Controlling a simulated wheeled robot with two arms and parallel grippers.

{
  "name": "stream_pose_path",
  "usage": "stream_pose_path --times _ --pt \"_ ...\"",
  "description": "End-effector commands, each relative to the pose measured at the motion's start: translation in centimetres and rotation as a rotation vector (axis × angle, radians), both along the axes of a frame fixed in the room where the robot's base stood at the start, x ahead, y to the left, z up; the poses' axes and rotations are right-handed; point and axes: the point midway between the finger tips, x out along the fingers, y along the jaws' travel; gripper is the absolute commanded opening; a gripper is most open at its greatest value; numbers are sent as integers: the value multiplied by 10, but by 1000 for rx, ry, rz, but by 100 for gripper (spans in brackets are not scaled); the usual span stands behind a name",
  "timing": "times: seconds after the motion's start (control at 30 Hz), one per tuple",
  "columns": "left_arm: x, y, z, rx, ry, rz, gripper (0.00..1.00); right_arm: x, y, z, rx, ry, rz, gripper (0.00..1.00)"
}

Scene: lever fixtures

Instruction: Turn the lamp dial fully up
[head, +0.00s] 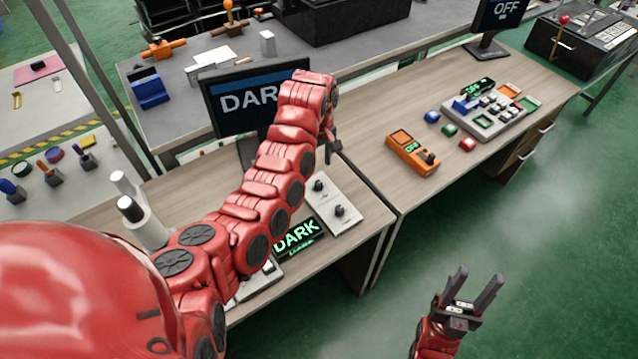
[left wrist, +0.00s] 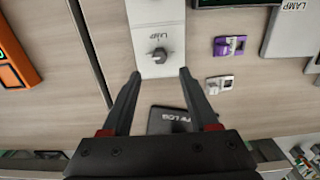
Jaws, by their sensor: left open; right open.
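The lamp dial (left wrist: 158,56) is a grey knob on a white panel labelled LAMP, ahead of my left fingertips in the left wrist view. In the head view two dark knobs show on white plates; the farther knob (head: 319,187) appears to be this dial. My left gripper (head: 331,142) is open and empty above the desk; its spread fingers (left wrist: 158,80) frame the space just short of the dial, with no contact visible. A monitor (head: 228,104) and a small display (head: 298,236) read DARK. My right gripper (head: 476,287) is open and empty, away from the desk.
The nearer knob (head: 340,211) sits close by. A purple switch (left wrist: 229,46) and a white switch (left wrist: 218,85) stand beside the panel. An orange box (head: 412,152) with a lever is on the right desk. My left arm hides part of the left desk.

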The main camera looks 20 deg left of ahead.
Motion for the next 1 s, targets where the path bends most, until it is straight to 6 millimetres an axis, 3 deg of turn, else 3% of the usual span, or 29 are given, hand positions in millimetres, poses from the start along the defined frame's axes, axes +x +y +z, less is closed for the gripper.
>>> stream_pose_path --times 0.13,0.4,0.6,0.9,1.0 --pt "-1 -1 -36 2 4 -2 60 0 0 0 0 0 0 50" --pt "0 1 -76 4 0 -2 60 0 0 11 0 0 0 50" --pt "0 0 -89 1 1 -2 60 0 0 13 0 0 0 50" --pt "0 0 -91 0 -2 -1 60 0 0 13 0 0 0 50" --pt "0 0 -91 0 -2 -1 44 0 0 13 0 0 0 50"
